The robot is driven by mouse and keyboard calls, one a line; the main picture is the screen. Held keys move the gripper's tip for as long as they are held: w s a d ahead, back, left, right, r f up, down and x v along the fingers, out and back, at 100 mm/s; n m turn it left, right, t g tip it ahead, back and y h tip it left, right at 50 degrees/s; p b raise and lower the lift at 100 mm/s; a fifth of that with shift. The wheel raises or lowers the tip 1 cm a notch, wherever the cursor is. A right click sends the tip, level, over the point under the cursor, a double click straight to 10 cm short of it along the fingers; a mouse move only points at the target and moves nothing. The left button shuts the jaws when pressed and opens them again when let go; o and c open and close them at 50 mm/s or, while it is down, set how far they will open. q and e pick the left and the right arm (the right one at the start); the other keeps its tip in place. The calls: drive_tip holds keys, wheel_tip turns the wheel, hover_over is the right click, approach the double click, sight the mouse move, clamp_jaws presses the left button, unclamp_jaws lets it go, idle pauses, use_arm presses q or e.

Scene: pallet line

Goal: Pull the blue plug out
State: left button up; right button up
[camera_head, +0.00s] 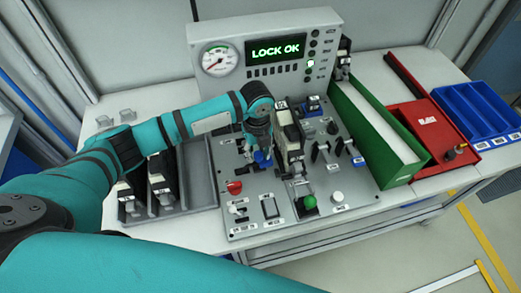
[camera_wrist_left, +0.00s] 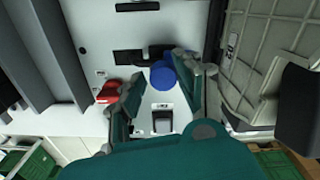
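The blue plug (camera_head: 262,158) stands on the grey control panel (camera_head: 240,214), left of a cream and black device (camera_head: 290,138). My left gripper (camera_head: 257,145) is over the plug, pointing down, and partly hides it. In the left wrist view, the blue plug (camera_wrist_left: 162,75) shows as a round cap between the fingers of my left gripper (camera_wrist_left: 160,82). The fingers are apart, and the plug is nearer the right finger. I cannot tell whether that finger touches it. My right gripper is not in view.
A console (camera_head: 265,50) behind the panel reads "LOCK OK". A red knob (camera_head: 234,187) and a green knob (camera_head: 310,202) sit near the panel front. A green bin (camera_head: 372,140), a red tray (camera_head: 425,120) and a blue tray (camera_head: 480,115) stand to the right.

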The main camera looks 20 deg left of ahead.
use_arm(q)
drive_tip(key=shift+a, duration=0.15)
idle(0.4)
wheel_tip(320, 180, up, 12)
idle(0.4)
idle(0.8)
